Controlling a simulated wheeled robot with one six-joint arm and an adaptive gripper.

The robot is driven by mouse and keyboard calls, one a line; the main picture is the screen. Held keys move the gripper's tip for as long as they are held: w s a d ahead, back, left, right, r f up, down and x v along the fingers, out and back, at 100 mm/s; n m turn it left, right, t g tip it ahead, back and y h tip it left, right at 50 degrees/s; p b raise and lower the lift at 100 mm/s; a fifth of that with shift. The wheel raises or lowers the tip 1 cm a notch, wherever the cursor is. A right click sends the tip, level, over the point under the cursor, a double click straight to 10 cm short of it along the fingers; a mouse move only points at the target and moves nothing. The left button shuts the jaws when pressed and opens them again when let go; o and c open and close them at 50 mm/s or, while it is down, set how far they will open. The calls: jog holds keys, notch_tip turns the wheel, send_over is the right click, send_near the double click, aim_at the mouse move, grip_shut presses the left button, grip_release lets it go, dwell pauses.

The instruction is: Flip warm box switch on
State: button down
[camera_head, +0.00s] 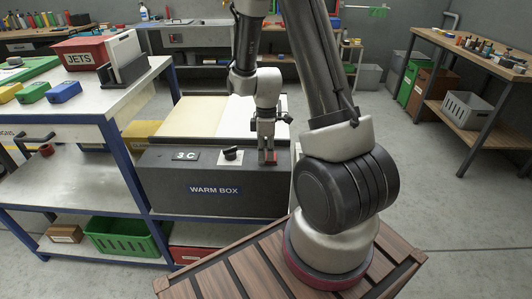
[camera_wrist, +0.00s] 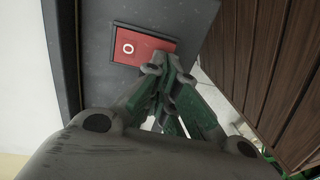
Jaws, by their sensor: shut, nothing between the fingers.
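The warm box (camera_head: 214,185) is a dark grey box with a "WARM BOX" label, a "3C" display and a black knob (camera_head: 231,153) on its front. Its red rocker switch (camera_head: 271,154) is at the right of the front, partly behind my gripper (camera_head: 266,160). In the wrist view the red switch (camera_wrist: 140,47) shows a white "O" mark at its left part. My gripper (camera_wrist: 162,72) is shut and empty, its fingertips at the right part of the switch and covering it. I cannot tell whether the tips touch it.
A blue-framed workbench (camera_head: 75,120) with a red JETS box (camera_head: 80,53) stands at the left. A wooden table (camera_head: 470,55) with small parts stands at the right. The grey floor (camera_head: 440,190) between is clear.

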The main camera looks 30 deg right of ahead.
aim_at(266, 160)
jog(key=shift+f, duration=0.1)
dwell(0.3)
jog(key=shift+w+d+r, duration=0.3)
jog(key=shift+w+d, duration=0.05)
jog(key=shift+w, duration=0.2)
jog(key=shift+r, duration=0.5)
notch_tip(266, 160, up, 13)
jog(key=s, duration=0.1)
jog(key=shift+s+a, duration=0.2)
jog(key=shift+a, duration=0.25)
jog(key=shift+f, duration=0.1)
